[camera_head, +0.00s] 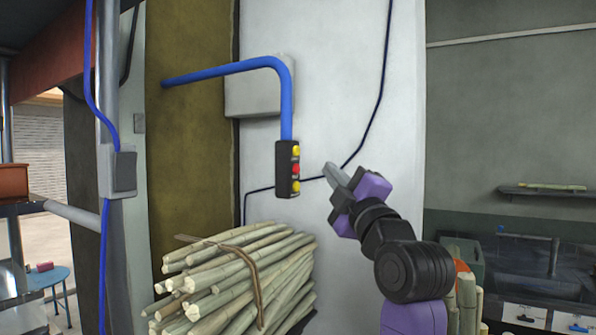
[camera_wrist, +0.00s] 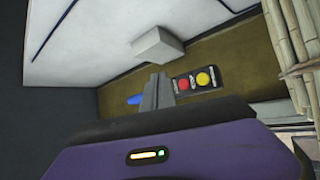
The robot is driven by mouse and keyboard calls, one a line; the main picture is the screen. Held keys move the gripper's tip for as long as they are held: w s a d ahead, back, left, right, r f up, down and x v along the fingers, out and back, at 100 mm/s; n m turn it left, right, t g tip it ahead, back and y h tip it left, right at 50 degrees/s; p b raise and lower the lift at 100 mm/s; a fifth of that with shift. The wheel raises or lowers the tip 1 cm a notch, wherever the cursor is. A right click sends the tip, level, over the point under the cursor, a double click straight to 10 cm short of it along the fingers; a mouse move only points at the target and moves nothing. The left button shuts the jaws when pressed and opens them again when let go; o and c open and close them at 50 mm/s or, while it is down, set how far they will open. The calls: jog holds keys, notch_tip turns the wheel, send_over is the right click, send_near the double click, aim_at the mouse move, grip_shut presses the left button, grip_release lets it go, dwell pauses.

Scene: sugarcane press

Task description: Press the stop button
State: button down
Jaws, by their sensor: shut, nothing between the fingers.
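A black control box (camera_head: 287,169) hangs at the lower end of a blue pipe in the head view. On its face are a yellow button (camera_head: 296,151) at the top, a red button (camera_head: 295,169) in the middle and another yellow button (camera_head: 295,187) at the bottom. The tiny labels cannot be read. My gripper (camera_head: 332,168) is shut and empty, a little right of the box and apart from it in the picture. In the wrist view the shut fingers (camera_wrist: 157,92) stand beside the box, showing a red button (camera_wrist: 183,85) and a yellow button (camera_wrist: 203,79); the other button is hidden.
A tied bundle of sugarcane (camera_head: 235,275) lies below the control box. The blue pipe (camera_head: 240,67) curves down in front of a white wall with a grey box (camera_head: 255,98). A shelf (camera_head: 543,191) is on the right wall. The space between gripper and control box looks clear.

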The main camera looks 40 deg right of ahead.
jog(key=shift+w+a, duration=0.25)
jog(key=shift+w, duration=0.35)
jog(key=shift+w+a, duration=0.2)
jog(key=shift+w, duration=0.45)
jog(key=shift+w+a, duration=0.25)
jog(key=shift+w, duration=0.35)
jog(key=shift+w, duration=0.15)
dwell(0.6)
jog(key=shift+w+a, duration=0.15)
jog(key=shift+w, duration=0.1)
jog(key=shift+w+a, duration=0.15)
jog(key=shift+w, duration=0.25)
dwell(0.8)
jog(key=shift+s, duration=0.15)
jog(key=shift+s+d, duration=0.25)
jog(key=shift+s, duration=0.4)
jog(key=shift+s+d+p, duration=0.15)
jog(key=shift+s+d, duration=0.15)
jog(key=shift+s, duration=0.5)
jog(key=shift+s+d+p, duration=0.1)
jog(key=shift+s+d, duration=0.15)
jog(key=shift+s, duration=0.5)
jog(key=shift+s+d+p, duration=0.15)
jog(key=shift+s+d, duration=0.15)
jog(key=shift+s, duration=0.5)
